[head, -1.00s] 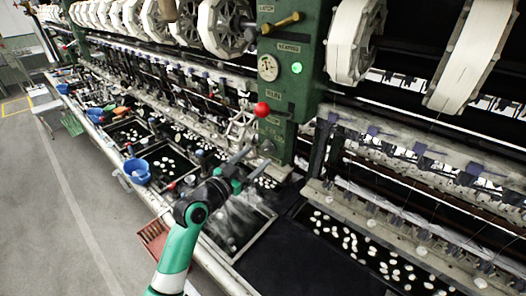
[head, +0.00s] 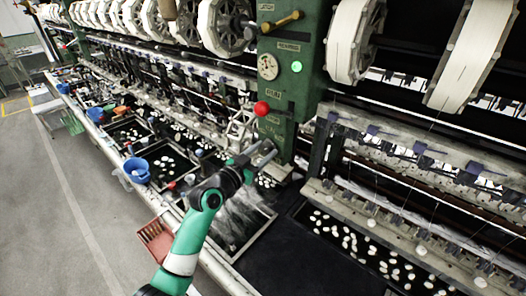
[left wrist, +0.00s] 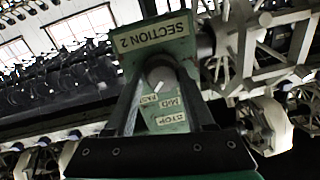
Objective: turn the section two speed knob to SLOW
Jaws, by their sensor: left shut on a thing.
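The section two speed knob (left wrist: 160,73) is a round grey knob with a white pointer mark on a green panel (left wrist: 180,50) labelled SECTION 2. It sits between the fingertips of my left gripper (left wrist: 161,78) in the left wrist view, and the fingers are shut on it. The pointer mark lies on the side of the small pale labels (left wrist: 166,104), toward the lower left. In the head view my left gripper (head: 268,150) reaches up to the machine, and the knob cannot be made out. My right gripper is not in view.
A green machine post (head: 287,90) with a red ball knob (head: 262,108) and a green lamp (head: 297,67) stands above the gripper. Dark basins with white cocoons lie below. A pale spoked wheel (left wrist: 272,45) is close beside the panel.

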